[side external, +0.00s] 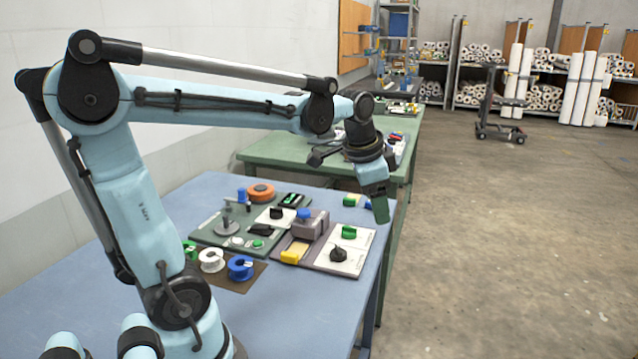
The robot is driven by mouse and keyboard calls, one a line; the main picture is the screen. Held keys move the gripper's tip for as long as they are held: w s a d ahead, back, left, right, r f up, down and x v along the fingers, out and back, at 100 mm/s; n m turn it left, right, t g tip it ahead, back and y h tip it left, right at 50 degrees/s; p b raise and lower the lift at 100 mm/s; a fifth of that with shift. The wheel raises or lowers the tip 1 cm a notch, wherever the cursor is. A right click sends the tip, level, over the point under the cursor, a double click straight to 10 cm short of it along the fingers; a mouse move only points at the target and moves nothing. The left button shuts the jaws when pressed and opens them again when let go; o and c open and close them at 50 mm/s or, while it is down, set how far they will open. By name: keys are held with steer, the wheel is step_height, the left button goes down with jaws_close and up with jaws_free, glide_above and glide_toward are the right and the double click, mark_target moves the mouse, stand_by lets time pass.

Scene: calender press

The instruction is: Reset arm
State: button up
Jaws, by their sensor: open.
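My gripper (378,203) hangs at the end of my arm, pointing down, near the right edge of the blue table (225,190). It is open, and I see nothing held in it. It is apart from the boards on the table. A green board (205,237) carries knobs, a grey disc and an orange ring (261,192). A grey board beside it holds a grey block with a blue knob (305,214), a yellow block (294,252) and a white panel (355,250) with black and green knobs.
A dark mat in front holds a white spool (211,260), a blue spool (240,267) and a green piece (190,249). A green table (270,150) stands behind. A trolley (500,105) and shelves of white rolls stand at the back. The floor at right is clear.

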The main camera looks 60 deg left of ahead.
steer(key=s+d+f+n+t+h, duration=0.1)
steer(key=s+d+f+n+t, duration=0.2)
steer(key=s+d, duration=0.4)
steer(key=shift+s+d+f+n, duration=0.35)
steer(key=shift+d+f+n, duration=0.15)
steer(key=shift+d+f, duration=0.5)
